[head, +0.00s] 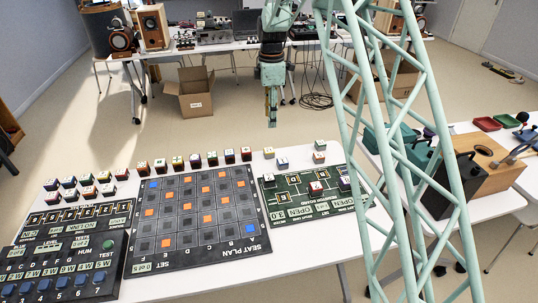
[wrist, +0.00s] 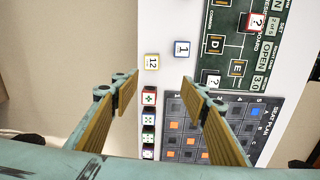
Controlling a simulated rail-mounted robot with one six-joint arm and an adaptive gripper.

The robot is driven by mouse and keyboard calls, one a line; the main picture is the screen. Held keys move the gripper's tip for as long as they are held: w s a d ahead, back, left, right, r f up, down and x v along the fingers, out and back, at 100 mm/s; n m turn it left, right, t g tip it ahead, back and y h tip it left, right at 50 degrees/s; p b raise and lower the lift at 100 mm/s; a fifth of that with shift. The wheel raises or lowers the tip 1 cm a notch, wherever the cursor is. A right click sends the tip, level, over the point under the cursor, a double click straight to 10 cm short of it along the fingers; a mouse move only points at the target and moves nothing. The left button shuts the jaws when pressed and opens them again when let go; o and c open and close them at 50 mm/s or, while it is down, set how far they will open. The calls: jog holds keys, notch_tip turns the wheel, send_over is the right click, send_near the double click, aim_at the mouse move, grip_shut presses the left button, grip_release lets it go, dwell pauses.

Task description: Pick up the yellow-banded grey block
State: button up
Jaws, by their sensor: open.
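My gripper (head: 271,118) hangs above the far edge of the white table in the head view, pointing down. In the wrist view its two fingers (wrist: 159,80) are wide apart with nothing held between them. A small block marked 12 (wrist: 152,62) with a yellowish edge lies just beyond the fingertips, on the table below. It seems to be the small block (head: 268,153) right of the row in the head view. Its grey body is too small to make out, so I cannot be sure it is the yellow-banded grey one.
A blue-edged block marked 1 (wrist: 181,47) lies close by. A row of symbol blocks (wrist: 148,120) runs beside the seat plan board (head: 195,212). The green circuit board (head: 300,205) carries a few blocks. My green lattice structure covers part of the right side.

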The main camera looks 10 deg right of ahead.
jog(key=n, duration=0.1)
send_over(269, 150)
notch_tip(269, 150, down, 7)
jog(key=shift+w, duration=0.15)
jog(key=shift+f+b, duration=0.95)
jog(key=shift+f, duration=3.3)
jog(key=shift+f+b, duration=0.8)
jog(key=shift+f, duration=1.8)
jog(key=shift+c, duration=0.3)
jog(key=c, duration=0.9)
